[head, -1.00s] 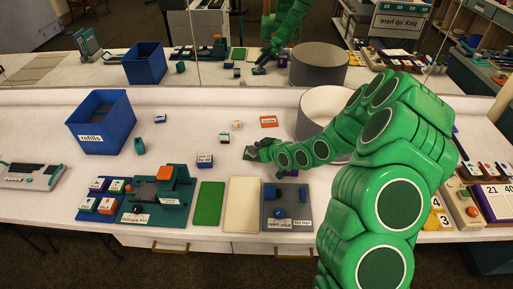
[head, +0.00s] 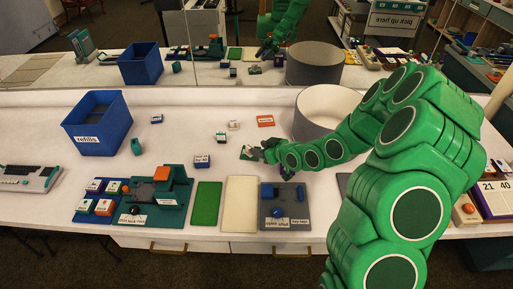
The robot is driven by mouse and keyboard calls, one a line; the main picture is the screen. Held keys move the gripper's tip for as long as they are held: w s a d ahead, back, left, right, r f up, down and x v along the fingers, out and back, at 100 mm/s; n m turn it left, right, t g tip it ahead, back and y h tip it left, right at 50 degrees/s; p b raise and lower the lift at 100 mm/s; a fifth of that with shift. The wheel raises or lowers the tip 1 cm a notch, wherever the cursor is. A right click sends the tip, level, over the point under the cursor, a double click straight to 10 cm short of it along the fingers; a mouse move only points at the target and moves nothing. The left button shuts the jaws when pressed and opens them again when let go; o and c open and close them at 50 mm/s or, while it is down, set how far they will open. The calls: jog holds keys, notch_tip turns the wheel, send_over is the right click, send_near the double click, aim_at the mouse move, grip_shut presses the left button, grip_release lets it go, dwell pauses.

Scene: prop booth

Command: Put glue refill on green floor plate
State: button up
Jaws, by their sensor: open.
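The green floor plate (head: 206,203) lies flat and bare near the table's front edge, left of a cream plate. Several small labelled refill boxes lie on the table, but their print is too small to tell which is glue. They include a blue-and-white box (head: 202,161), a dark-and-white box (head: 221,137), a white box (head: 233,125), an orange box (head: 265,121) and a blue box (head: 157,119). My gripper (head: 262,154) is open, low over the table, just right of a small green-and-white item (head: 247,152). My gripper partly hides that item.
A blue refills bin (head: 98,128) stands at the back left, and a round grey tub (head: 325,110) stands behind my arm. A teal-and-orange device (head: 155,195), the cream plate (head: 239,204) and a grey panel (head: 285,208) line the front. A teal object (head: 136,146) stands near the bin.

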jog(key=v, duration=0.7)
jog(key=shift+d, duration=0.1)
jog(key=s+d+r+m+g+h, duration=0.25)
jog(key=s+d+r+h, duration=0.2)
jog(key=s+d, duration=0.3)
jog(key=s+d+r+m+g+h, duration=0.2)
jog(key=s+d+r+g+h, duration=0.15)
jog(key=s+d+r, duration=0.4)
jog(key=s+a+r+m+g, duration=0.2)
jog(key=s+r, duration=0.2)
jog(key=s, duration=0.8)
jog(key=s+a+r+m+g, duration=0.2)
jog(key=s+r, duration=0.2)
jog(key=s, duration=0.9)
jog(key=shift+s+a+h, duration=0.25)
jog(key=shift+a+h, duration=0.05)
